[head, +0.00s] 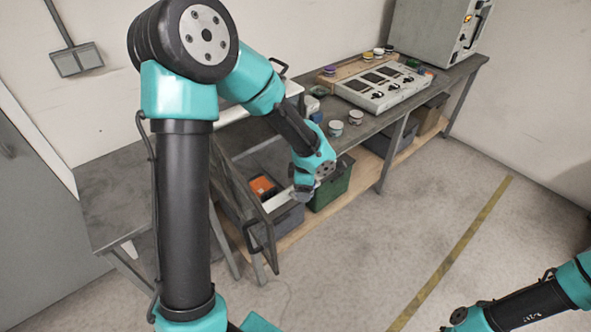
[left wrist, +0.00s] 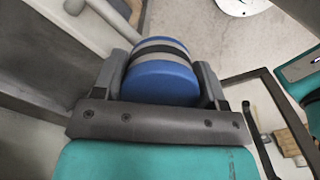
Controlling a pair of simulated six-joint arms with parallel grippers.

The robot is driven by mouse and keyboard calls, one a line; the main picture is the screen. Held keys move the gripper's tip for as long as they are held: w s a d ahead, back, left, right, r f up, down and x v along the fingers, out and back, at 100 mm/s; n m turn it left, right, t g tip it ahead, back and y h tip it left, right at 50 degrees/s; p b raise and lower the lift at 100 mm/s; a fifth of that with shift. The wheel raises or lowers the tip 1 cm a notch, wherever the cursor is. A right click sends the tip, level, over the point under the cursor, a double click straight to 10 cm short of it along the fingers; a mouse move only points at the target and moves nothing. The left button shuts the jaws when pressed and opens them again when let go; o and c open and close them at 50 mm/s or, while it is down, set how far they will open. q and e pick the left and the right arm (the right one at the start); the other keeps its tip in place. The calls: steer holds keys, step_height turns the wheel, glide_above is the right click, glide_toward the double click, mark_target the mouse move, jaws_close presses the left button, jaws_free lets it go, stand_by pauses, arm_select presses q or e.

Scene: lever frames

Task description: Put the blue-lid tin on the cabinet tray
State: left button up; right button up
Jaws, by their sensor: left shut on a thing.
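The blue-lid tin (left wrist: 163,82) is between the two fingers of my left gripper (left wrist: 161,88) in the left wrist view. It has a blue face and a dark and grey band. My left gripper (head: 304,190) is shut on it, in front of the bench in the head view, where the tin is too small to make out. The open cabinet door (head: 243,205), with a dark handle, is left of the gripper. My arm covers much of the cabinet, and I cannot make out its tray for certain. My right gripper is out of the picture; only my right arm shows.
On the bench (head: 405,118) stand several small tins (head: 335,128), a control panel (head: 382,87) and a grey box (head: 437,30). A green crate (head: 331,187) and a bin with an orange thing (head: 262,187) sit below. The floor (head: 400,240) in front is clear.

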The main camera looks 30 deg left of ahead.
arm_select(q)
steer(key=shift+s+a+r+n, duration=0.1)
steer(key=shift+s+a+n, duration=0.15)
steer(key=shift+s, duration=0.25)
steer(key=shift+w, duration=0.1)
steer(key=w+a, duration=0.2)
steer(key=w, duration=0.2)
steer(key=w+a+f, duration=0.1)
steer(key=w+a, duration=0.2)
steer(key=w, duration=0.1)
steer(key=w+a, duration=0.2)
steer(key=w, duration=0.2)
steer(key=shift+w+a+f, duration=0.2)
steer(key=shift+w+a, duration=0.15)
steer(key=shift+w, duration=0.05)
steer(key=shift+w+a, duration=0.15)
steer(key=shift+w, duration=0.05)
steer(key=shift+w+a+f, duration=0.1)
steer(key=shift+w+f, duration=0.05)
steer(key=shift+f, duration=1.65)
steer(key=shift+f, duration=0.2)
